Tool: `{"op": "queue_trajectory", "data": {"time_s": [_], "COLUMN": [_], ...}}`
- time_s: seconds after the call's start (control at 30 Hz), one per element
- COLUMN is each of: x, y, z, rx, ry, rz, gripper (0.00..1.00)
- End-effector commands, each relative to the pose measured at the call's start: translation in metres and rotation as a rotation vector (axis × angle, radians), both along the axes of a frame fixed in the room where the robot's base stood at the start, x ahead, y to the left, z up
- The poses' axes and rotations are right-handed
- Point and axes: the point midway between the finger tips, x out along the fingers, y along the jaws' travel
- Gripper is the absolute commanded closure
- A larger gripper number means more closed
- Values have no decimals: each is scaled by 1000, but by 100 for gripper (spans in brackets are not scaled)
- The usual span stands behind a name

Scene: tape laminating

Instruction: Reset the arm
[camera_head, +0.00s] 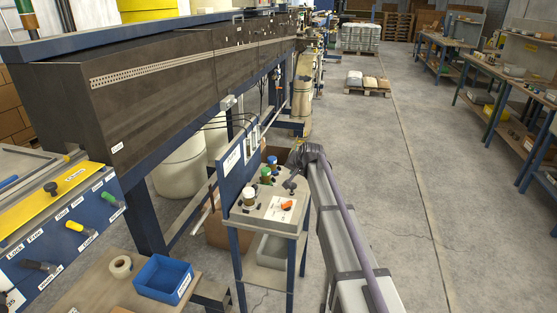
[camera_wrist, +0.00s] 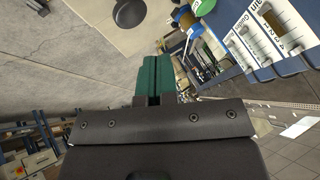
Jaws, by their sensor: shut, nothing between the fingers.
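My gripper (camera_wrist: 151,76) shows in the wrist view as two green fingers side by side beyond a dark mounting plate. They are shut, with nothing between them. The fingers point toward the upper middle of that view and touch nothing that I can make out. A black round knob (camera_wrist: 128,13) and a green round cap (camera_wrist: 203,5) lie near the top edge, beyond the fingertips. I cannot make out the gripper in the head view.
A blue panel (camera_wrist: 262,35) with white labels is at the wrist view's upper right. In the head view, a small stand (camera_head: 272,208) carries jars, beside a long dark machine (camera_head: 170,85). A blue bin (camera_head: 164,278) and tape roll (camera_head: 121,266) are lower left.

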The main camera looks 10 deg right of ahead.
Motion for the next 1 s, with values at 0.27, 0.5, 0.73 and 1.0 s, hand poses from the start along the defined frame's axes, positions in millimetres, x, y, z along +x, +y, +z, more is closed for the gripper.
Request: {"op": "queue_trajectory", "data": {"time_s": [0.27, 0.5, 0.73, 1.0], "x": [-250, -415, -430, -429], "y": [2, 0, 4, 4], "z": [-36, -41, -41, -41], "rx": [-239, -336, -344, -343], "ry": [407, 626, 625, 623], "rz": [299, 420, 426, 425], "gripper": [100, 100, 100, 100]}}
